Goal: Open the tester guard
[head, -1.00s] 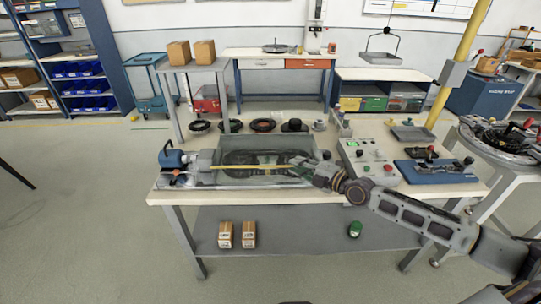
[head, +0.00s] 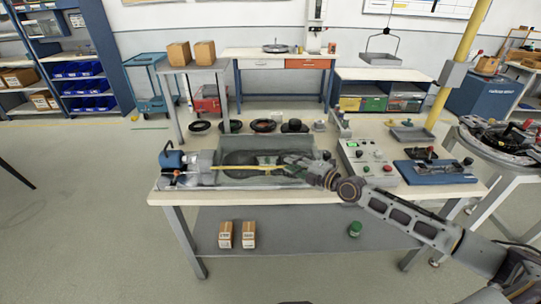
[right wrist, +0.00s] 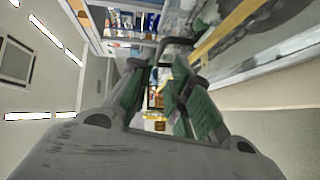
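The tester guard (head: 228,178) is a see-through cover on the tester at the left half of the bench, with a yellow bar (head: 235,168) along its front. It looks down over the dark ring-shaped part inside. My right gripper (head: 280,162) is over the right part of the guard, by the bar's right end, and hides some of it. In the right wrist view, the green-padded fingers (right wrist: 160,68) stand apart with a gap between them. The yellow bar (right wrist: 232,28) runs past their right side there; I cannot tell whether they touch it. My left gripper is not in view.
A control box (head: 368,160) with buttons and a green display stands right of the tester. A blue fixture (head: 436,170) is farther right. Several dark rings (head: 263,126) lie behind the tester. The floor in front is clear.

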